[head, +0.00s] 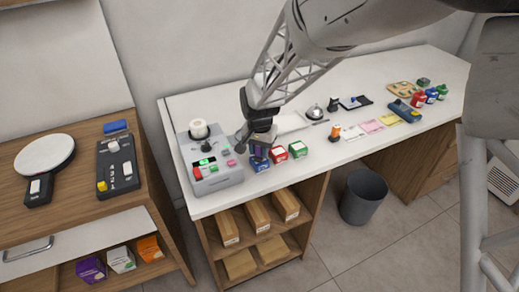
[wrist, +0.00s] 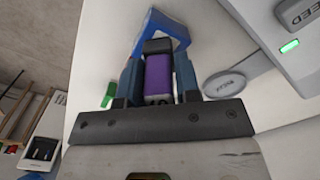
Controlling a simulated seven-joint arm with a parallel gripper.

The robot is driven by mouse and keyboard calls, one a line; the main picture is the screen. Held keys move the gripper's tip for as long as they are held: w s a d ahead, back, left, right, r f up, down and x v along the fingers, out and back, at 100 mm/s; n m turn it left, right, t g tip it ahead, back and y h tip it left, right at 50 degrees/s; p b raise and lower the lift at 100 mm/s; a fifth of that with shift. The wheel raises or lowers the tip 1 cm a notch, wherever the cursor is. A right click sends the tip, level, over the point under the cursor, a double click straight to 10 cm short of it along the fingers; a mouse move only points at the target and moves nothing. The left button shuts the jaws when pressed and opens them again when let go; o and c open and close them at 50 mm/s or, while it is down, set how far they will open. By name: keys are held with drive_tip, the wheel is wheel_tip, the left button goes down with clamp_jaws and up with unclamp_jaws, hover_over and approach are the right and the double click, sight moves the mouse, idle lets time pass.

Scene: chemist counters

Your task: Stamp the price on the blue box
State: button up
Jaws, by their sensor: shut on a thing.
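The blue box (head: 260,165) stands on the white counter near its front edge, left of a red box. In the wrist view the blue box (wrist: 172,25) shows just beyond the fingertips, partly hidden. My gripper (head: 258,152) is shut on a purple and black stamp (wrist: 158,75), which sits between the two fingers. In the head view the stamp is small and dark, directly over the blue box. I cannot tell whether the stamp touches the box.
A red box (head: 278,154) and a green box (head: 299,149) stand to the right. A grey machine (head: 215,178) with coloured buttons stands close on the left. Pink and yellow slips, a bell (head: 315,112) and bottles lie farther right. A bin (head: 363,197) is on the floor.

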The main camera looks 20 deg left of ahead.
idle(0.3)
drive_tip(key=shift+r, duration=3.45)
drive_tip(key=shift+w, duration=0.1)
